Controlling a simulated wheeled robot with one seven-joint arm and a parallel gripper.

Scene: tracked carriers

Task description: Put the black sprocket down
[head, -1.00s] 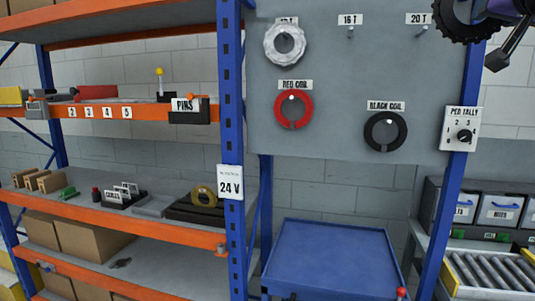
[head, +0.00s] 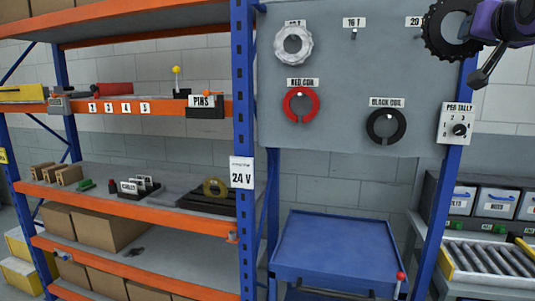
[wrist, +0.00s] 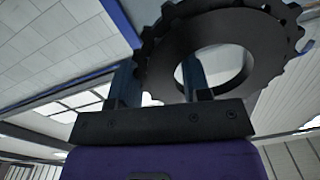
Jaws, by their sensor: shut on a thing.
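The black sprocket (head: 432,38) is a toothed ring at the upper right of the head view. My gripper (head: 483,22) is shut on it and holds it up in front of the grey board's right edge. In the wrist view the sprocket (wrist: 235,85) shows large between the fingers of my gripper (wrist: 160,85), with its round hole visible. The sprocket hides part of the tooth label at the board's top right. A bare peg shows under the 16 T label (head: 354,22).
The board (head: 345,100) also holds a pale sprocket (head: 293,45), a red coil (head: 300,105) and a black coil (head: 386,127). A blue tray-topped cart (head: 335,245) stands empty below. A loaded shelf (head: 130,207) is at left, a roller conveyor (head: 490,262) at right.

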